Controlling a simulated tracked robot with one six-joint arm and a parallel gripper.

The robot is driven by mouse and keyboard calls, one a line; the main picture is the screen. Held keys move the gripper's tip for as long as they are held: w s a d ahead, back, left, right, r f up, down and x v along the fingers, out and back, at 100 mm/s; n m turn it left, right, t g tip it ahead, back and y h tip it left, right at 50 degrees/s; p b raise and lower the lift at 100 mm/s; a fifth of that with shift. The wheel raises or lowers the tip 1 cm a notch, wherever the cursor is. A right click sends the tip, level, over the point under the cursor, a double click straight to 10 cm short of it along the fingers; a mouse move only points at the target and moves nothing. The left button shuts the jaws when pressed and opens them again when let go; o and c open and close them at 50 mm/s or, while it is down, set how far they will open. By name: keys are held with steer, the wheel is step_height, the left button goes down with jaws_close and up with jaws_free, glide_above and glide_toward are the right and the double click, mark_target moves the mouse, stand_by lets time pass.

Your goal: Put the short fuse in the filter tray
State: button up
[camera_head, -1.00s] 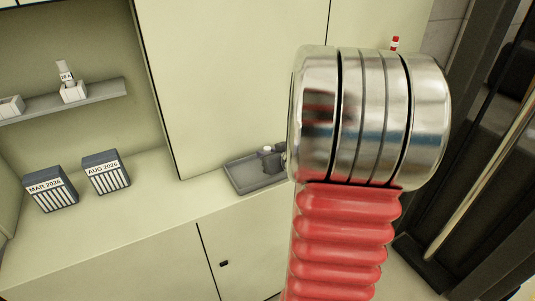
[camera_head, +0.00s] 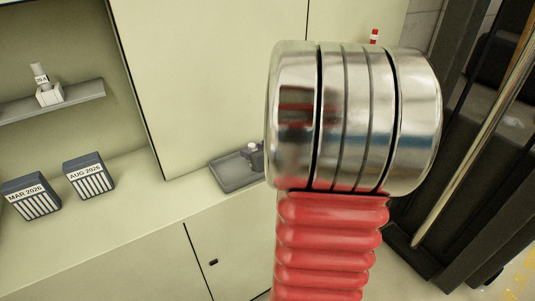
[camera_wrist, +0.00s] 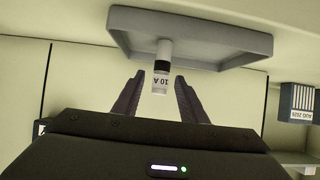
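A pale fuse marked 10 A with a black band (camera_wrist: 160,78) shows upside down in the wrist view, in front of the grey tray (camera_wrist: 230,43). My gripper (camera_wrist: 159,75) is open, one dark finger on each side of this fuse with a visible gap to each. I cannot tell whether the fuse's far end rests on the tray floor. In the head view the tray (camera_head: 228,172) lies on the counter, with a small dark and white shape at its right end, partly hidden by my arm. Another labelled fuse (camera_head: 39,73) stands in a white holder on the wall shelf.
Two dark striped boxes stand on the counter, MAR 2026 (camera_head: 31,197) and AUG 2026 (camera_head: 89,176); the latter shows at right in the wrist view (camera_wrist: 298,101). The counter between them and the tray is clear. My arm hides what lies right of the tray.

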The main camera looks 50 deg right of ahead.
steer(key=v, duration=1)
steer(key=shift+s+d+r, duration=0.1)
stand_by(0.7)
